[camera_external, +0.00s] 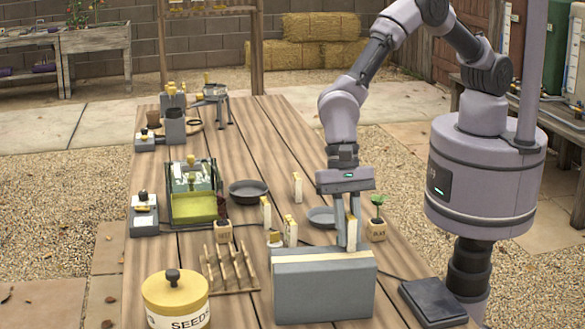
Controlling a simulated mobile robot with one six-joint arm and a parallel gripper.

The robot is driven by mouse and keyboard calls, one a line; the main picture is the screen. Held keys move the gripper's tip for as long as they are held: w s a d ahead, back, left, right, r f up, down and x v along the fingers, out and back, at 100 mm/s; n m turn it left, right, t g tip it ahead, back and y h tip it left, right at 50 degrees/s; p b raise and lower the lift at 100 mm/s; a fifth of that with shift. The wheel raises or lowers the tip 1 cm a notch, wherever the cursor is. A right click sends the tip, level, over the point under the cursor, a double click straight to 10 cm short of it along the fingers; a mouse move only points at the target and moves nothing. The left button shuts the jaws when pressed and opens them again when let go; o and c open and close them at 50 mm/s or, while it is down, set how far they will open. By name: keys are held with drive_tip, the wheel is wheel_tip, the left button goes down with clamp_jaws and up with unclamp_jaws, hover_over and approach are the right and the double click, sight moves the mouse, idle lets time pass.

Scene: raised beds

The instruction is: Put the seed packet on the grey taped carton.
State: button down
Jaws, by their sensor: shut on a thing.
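A grey carton (323,289) stands at the front of the wooden table, with a pale strip along its top edge. My gripper (349,246) points down just behind the top right of the carton. It is shut on a slim white and yellow seed packet (352,231), held upright between the fingers. The carton's top edge lies close to the fingertips; I cannot tell whether the packet touches it. Similar slim upright pieces stand on the table to the left, one at the back (297,187), one further left (265,212) and one nearer (291,232).
A wooden rack (230,268) and a yellow-lidded seed tin (176,298) stand left of the carton. A potted seedling (376,229) is close right of my gripper. A dark flat box (432,301) sits at front right.

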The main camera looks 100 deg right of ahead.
drive_tip(key=shift+f, duration=0.15)
drive_tip(key=c, duration=1.4)
unclamp_jaws()
drive_tip(key=shift+o, duration=0.2)
